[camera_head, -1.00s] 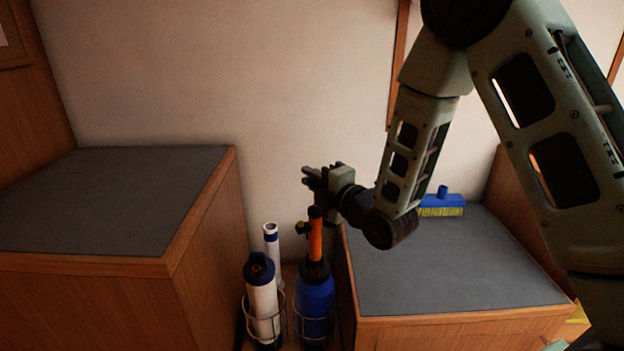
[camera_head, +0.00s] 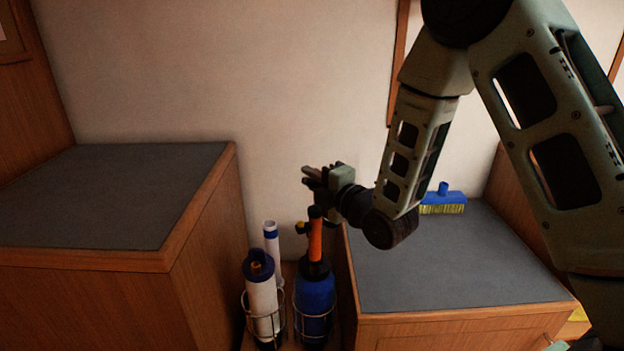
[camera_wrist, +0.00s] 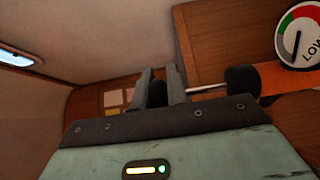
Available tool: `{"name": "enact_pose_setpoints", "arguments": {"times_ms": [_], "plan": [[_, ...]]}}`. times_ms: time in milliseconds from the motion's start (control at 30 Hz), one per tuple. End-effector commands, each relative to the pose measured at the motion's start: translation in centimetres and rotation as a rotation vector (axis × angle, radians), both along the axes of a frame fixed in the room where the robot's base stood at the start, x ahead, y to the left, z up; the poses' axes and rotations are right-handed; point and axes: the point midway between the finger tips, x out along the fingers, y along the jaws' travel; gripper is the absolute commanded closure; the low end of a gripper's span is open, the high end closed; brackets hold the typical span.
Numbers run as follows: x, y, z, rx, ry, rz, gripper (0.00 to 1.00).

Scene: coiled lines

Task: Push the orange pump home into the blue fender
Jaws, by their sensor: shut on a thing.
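The orange pump (camera_head: 315,241) stands upright at the top of the blue fender (camera_head: 316,297), with a black cap at its upper end. The fender stands in a wire holder between two counters. My gripper (camera_head: 310,176) is just above the pump's top. In the wrist view my gripper (camera_wrist: 161,82) is shut on a black handle (camera_wrist: 158,95). A bare silver rod runs from there to the black collar of the orange barrel (camera_wrist: 280,76). A round dial (camera_wrist: 300,35) marked LOW lies over the barrel. The fender is out of the wrist view.
A white canister with a blue cap (camera_head: 262,299) stands in a holder left of the fender, with a white tube (camera_head: 272,240) behind it. Grey-topped wooden counters flank the gap, left (camera_head: 110,195) and right (camera_head: 440,275). A blue brush (camera_head: 442,200) lies on the right counter.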

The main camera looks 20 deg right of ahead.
Motion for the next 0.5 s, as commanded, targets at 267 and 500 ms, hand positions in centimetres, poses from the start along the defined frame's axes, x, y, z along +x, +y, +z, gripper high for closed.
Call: {"name": "enact_pose_setpoints", "arguments": {"times_ms": [267, 500], "plan": [[0.01, 0.00, -0.45, 0.000, -0.001, 0.000, 1.00], [0.01, 0.00, -0.79, 0.000, -0.001, 0.000, 1.00]]}}
